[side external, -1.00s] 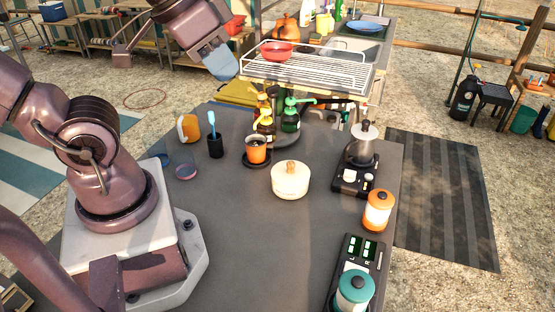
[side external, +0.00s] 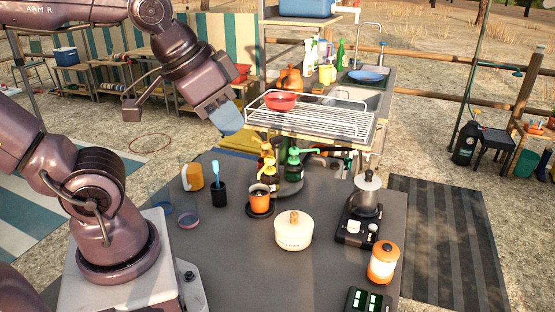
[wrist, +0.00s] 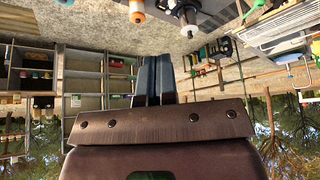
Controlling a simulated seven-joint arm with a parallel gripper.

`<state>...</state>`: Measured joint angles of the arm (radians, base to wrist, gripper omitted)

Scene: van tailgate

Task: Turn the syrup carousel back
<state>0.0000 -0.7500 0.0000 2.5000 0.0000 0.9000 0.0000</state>
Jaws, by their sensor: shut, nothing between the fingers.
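The syrup carousel (side external: 291,191) is a dark round base at the far edge of the grey table in the side external view. It carries pump bottles: an amber one with a yellow pump (side external: 268,172) and a green one with a green pump (side external: 293,168). Dark bottles behind them are partly hidden. My gripper (side external: 229,120) is above and left of the carousel, apart from it, with its blue fingers pointing down. In the wrist view the two blue fingers (wrist: 154,78) lie together, shut and empty. I cannot pick out the carousel clearly in the wrist view.
An orange cup (side external: 259,194) on a dark coaster stands just in front of the carousel. A black holder (side external: 219,194), an orange-and-white mug (side external: 193,177) and a cream lidded pot (side external: 294,236) stand nearby. A wire rack (side external: 322,124) with a red bowl (side external: 281,101) is behind.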

